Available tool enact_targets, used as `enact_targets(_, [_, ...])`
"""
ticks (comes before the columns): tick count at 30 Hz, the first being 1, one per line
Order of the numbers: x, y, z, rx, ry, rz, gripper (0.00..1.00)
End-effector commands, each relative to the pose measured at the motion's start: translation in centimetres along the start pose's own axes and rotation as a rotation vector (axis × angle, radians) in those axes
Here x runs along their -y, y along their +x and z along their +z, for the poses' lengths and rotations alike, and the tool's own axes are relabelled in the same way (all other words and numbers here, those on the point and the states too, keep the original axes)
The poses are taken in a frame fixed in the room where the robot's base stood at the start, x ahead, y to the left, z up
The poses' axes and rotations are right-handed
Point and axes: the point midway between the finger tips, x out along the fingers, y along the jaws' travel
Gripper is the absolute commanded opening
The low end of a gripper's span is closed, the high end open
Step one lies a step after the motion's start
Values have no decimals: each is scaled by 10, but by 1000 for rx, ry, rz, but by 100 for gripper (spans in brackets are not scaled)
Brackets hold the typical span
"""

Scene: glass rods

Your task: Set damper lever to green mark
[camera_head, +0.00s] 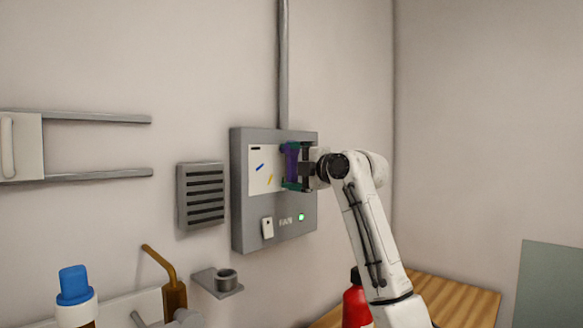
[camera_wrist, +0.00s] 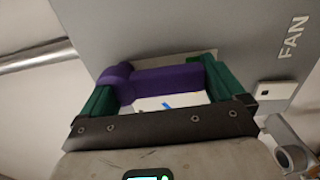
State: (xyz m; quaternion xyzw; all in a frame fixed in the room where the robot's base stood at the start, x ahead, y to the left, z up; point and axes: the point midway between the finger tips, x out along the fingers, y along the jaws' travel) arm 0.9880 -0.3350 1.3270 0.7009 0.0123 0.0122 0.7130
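The damper panel is a grey wall box (camera_head: 240,190) with a white plate (camera_head: 262,178) that bears black, blue and yellow marks. No green mark shows on the plate's visible part; my gripper covers its right side. The purple lever (camera_head: 291,160) stands roughly upright there. In the wrist view the lever (camera_wrist: 165,80) has a round hub at its left end and a bar running right. My gripper (camera_head: 293,168) is at the plate, its green fingers wide apart, one near each end of the lever. It also shows in the wrist view (camera_wrist: 157,88). I cannot tell whether the fingers touch the lever.
Below the plate are a white switch (camera_head: 267,228), the word FAN and a lit green lamp (camera_head: 301,217). A vent (camera_head: 201,195) and a small ring bracket (camera_head: 218,281) are to the left. A red bottle (camera_head: 355,305) stands beside my arm on a wooden top (camera_head: 455,296).

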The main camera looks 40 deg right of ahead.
Motion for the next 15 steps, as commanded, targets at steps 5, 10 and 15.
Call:
enact_targets(5, [4,1,0,-1,1,-7,100])
enact_targets(10, [3,-4,0,0,2,-4,100])
enact_targets(15, [4,-26,1,2,1,-2,100])
